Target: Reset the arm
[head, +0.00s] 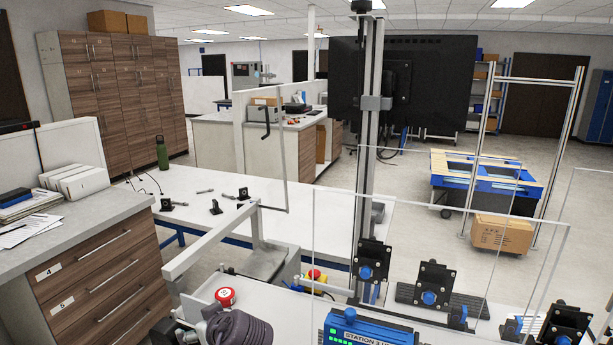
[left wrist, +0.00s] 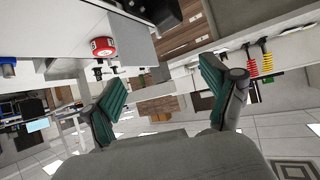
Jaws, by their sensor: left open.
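My left gripper (left wrist: 160,80) shows in the left wrist view with its two teal-padded fingers spread wide apart. Nothing is between the fingers. The wrist view is turned over, with worktop parts at the top and floor at the bottom. In the head view a dark grey rounded part of my left arm (head: 237,329) shows at the bottom edge, and the fingers cannot be made out there. My right gripper is in neither view.
A red round object (head: 225,297) sits on the light station surface close to my arm. Clear panels and black fixtures with blue knobs (head: 428,297) stand to the right. A white table (head: 215,185) lies behind; wooden drawers (head: 105,270) stand left.

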